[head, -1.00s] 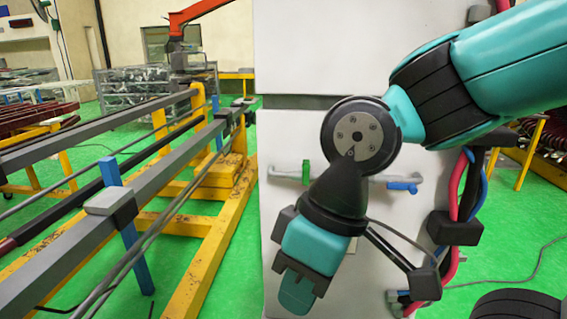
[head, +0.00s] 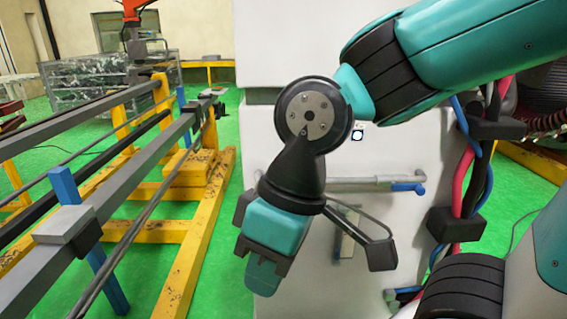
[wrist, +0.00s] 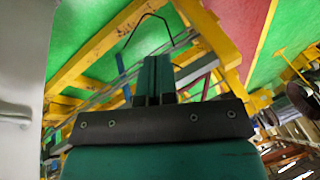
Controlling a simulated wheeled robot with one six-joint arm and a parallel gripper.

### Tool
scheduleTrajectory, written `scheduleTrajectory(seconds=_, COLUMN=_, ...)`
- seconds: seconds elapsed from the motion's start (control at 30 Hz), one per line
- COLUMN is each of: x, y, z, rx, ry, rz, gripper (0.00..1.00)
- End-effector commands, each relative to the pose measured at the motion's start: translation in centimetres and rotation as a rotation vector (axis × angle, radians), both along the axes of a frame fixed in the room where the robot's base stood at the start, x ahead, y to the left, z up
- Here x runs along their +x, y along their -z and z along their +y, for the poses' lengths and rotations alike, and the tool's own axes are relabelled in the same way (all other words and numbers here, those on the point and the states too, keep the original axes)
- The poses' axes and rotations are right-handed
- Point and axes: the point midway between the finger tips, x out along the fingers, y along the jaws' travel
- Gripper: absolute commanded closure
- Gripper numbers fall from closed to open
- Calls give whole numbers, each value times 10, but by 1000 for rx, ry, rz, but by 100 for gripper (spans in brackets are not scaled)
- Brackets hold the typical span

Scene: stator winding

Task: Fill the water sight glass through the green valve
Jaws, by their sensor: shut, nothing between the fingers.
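My gripper (head: 263,277) points downward in front of the left part of a white cabinet (head: 330,70). Its fingers are shut with nothing between them. They also show in the wrist view (wrist: 153,78), with the floor and yellow frames beyond. A grey pipe (head: 350,184) runs across the cabinet front and ends at a blue valve handle (head: 405,187) on the right. The green valve is hidden behind my wrist in the head view. A pale upright fitting (head: 346,240) sits below the pipe, partly behind my arm; I cannot tell if it is the sight glass.
A yellow frame (head: 200,235) with long grey rails stands to the left, with green floor between it and the cabinet. Red and blue hoses (head: 473,185) hang at the right. A small round gauge (head: 357,132) shows above the pipe.

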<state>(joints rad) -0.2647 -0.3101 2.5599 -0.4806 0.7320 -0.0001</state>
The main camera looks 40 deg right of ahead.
Motion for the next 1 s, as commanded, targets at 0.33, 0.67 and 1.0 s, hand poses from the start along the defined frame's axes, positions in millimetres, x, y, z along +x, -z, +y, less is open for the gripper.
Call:
scheduleTrajectory(seconds=0.33, x=60, y=-10, z=-19, rx=-119, ry=175, rz=-8, gripper=100)
scheduleTrajectory(seconds=0.67, x=249, y=-27, z=-113, rx=-581, ry=934, rz=-120, gripper=100)
scheduleTrajectory(seconds=1.0, x=292, y=-29, z=-151, rx=-771, ry=1297, rz=-223, gripper=100)
